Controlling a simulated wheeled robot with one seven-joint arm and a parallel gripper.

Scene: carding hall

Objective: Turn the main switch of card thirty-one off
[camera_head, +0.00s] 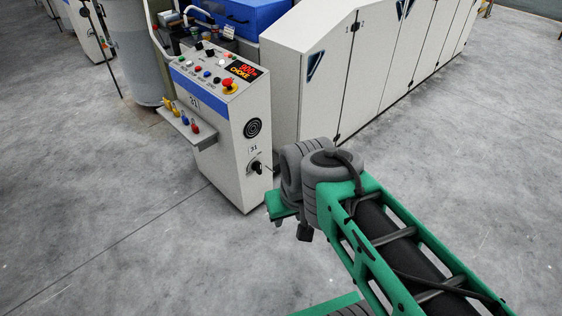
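The knob's exact setting is too small to read. My green and grey arm reaches in from the lower right. Its end, with my gripper (290,212), is just right of the cabinet and below the switch, seemingly apart from it. The fingers are not clearly visible, and nothing held can be made out.
The cabinet top has buttons, a red emergency stop (228,84) and a lit red display (242,70). A side shelf (188,128) holds small coloured items. White machine panels (330,75) stand behind on the right. The grey floor (110,225) is clear in front and left.

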